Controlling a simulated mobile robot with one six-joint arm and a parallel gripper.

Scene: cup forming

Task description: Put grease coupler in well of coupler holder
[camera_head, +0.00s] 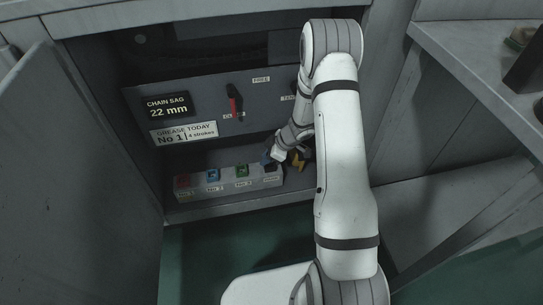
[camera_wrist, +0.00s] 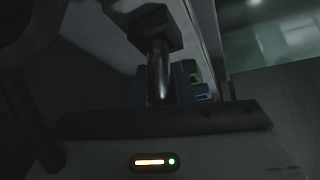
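The coupler holder may be the pale block (camera_head: 228,184) on the cabinet shelf in the head view; it has a row of labelled places with red, blue, green and dark tops. My gripper (camera_head: 276,158) is at the block's right end, just above or at the dark fourth place; my arm and the dim light hide its fingertips. In the wrist view a dark metallic tapered piece (camera_wrist: 158,72) stands in the middle, below a dark block. It may be the grease coupler; I cannot tell whether it is held or seated.
A panel above the shelf carries a red-and-black lever (camera_head: 234,102), a "CHAIN SAG 22 mm" display (camera_head: 167,106) and a "GREASE TODAY No 1, 4 strokes" label (camera_head: 184,134). A yellow part (camera_head: 297,160) is beside my gripper. The open door (camera_head: 70,150) stands left.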

